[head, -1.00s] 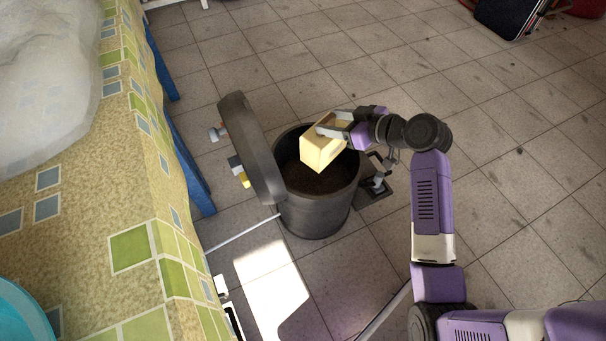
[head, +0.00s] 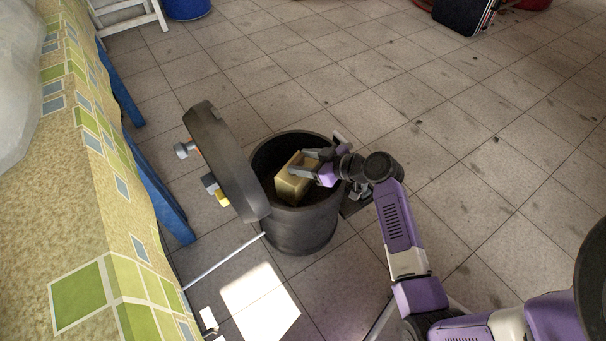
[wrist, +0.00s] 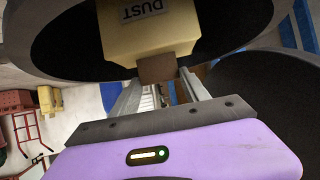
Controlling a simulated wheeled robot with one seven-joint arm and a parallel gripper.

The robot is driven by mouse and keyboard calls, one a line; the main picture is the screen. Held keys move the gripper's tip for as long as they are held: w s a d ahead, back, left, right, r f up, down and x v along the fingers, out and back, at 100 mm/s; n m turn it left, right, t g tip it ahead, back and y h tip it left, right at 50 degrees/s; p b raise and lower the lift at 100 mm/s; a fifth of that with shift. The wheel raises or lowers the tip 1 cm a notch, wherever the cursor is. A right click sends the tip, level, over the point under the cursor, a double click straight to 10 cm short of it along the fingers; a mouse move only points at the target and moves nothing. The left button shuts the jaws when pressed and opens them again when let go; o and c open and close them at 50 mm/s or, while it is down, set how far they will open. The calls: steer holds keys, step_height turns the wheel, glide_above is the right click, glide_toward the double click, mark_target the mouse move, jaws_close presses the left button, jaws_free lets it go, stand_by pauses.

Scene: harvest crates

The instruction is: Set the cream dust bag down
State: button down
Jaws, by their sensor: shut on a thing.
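The cream dust bag (head: 291,187) is a boxy block at the mouth of a dark grey round bin (head: 303,236). In the wrist view the bag (wrist: 140,42) shows a dark label reading "DUST" and a brown tab (wrist: 157,69) at its near end. My gripper (head: 308,165) is shut on the bag and holds it within the bin's rim. In the wrist view the jaws (wrist: 160,92) are on either side of the tab. The bag's lower end is hard to make out, so I cannot tell whether it touches the bin's inside.
The bin's lid (head: 222,155) stands open on the left. A tiled counter (head: 105,230) with blue legs (head: 150,185) runs along the left. A dark suitcase (head: 465,14) is at the top. The tiled floor (head: 480,180) on the right is mostly clear.

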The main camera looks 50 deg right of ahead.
steer(key=shift+f+b, duration=0.9)
steer(key=shift+f, duration=1.3)
steer(key=shift+f, duration=0.15)
steer(key=c, duration=0.6)
jaws_free()
steer(key=shift+o, duration=0.2)
steer(key=shift+s+r, duration=0.2)
steer(key=shift+r, duration=0.1)
steer(key=p+v, duration=0.4)
steer(key=v, duration=0.7)
steer(key=shift+s+d+r, duration=0.1)
steer(key=shift+s+d, duration=0.05)
steer(key=shift+s, duration=0.15)
